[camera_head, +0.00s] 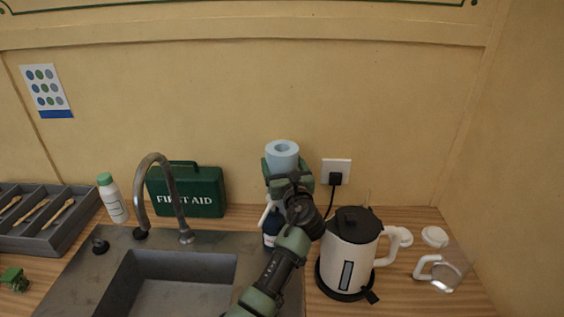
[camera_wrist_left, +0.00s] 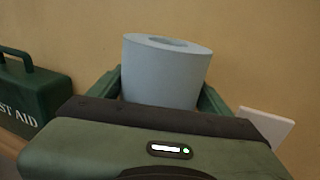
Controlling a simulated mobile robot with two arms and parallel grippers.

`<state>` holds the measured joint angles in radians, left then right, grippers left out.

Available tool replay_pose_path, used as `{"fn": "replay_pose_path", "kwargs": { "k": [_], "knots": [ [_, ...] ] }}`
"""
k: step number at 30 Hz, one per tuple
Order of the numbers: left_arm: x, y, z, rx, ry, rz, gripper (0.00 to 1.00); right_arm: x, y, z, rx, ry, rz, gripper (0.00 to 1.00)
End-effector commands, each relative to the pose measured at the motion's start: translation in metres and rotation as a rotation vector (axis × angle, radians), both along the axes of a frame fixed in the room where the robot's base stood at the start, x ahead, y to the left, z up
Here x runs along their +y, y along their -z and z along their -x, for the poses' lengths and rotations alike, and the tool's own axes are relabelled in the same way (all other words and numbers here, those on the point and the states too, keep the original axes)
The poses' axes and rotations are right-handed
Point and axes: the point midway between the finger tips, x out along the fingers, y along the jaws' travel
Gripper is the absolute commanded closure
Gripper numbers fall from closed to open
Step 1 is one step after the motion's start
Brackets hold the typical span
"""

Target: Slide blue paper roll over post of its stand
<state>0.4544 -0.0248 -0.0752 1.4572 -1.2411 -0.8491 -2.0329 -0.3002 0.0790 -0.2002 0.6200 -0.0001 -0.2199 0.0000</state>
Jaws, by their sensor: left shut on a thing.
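The blue paper roll (camera_head: 282,153) is light blue, upright, with its hollow core facing up. My left gripper (camera_head: 285,168) is shut on it and holds it up in front of the wall, above the back of the counter. In the left wrist view the roll (camera_wrist_left: 165,75) stands between the two green fingers of the gripper (camera_wrist_left: 160,92). I cannot make out the stand or its post in either view; my arm covers part of the counter below the roll. My right gripper is not in view.
A dark blue bottle with a white top (camera_head: 270,230) stands partly behind my arm. A kettle (camera_head: 350,252) is right of it, with a glass jug (camera_head: 447,272) beyond. The tap (camera_head: 165,190), sink (camera_head: 175,285) and first aid box (camera_head: 200,192) are to the left.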

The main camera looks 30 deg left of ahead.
Motion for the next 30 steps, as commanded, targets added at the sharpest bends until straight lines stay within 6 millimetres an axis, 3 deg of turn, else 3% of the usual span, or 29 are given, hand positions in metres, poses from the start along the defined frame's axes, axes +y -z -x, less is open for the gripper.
{"fn": "replay_pose_path", "kwargs": {
  "k": [8,9,11,20,30],
  "knots": [
    [0.000,0.000,0.000,-0.002,0.000,-0.001,0.94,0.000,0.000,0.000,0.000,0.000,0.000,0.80],
    [0.000,0.000,0.000,-0.002,0.000,-0.001,0.19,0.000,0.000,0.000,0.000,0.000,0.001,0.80],
    [0.000,0.000,0.000,-0.002,0.000,-0.001,0.02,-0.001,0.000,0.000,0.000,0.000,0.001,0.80],
    [-0.002,0.002,0.002,0.000,0.000,0.000,0.00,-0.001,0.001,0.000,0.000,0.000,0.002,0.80],
    [-0.036,0.003,0.042,-0.001,0.002,0.002,0.00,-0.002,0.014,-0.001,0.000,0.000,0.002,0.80]
  ]
}}
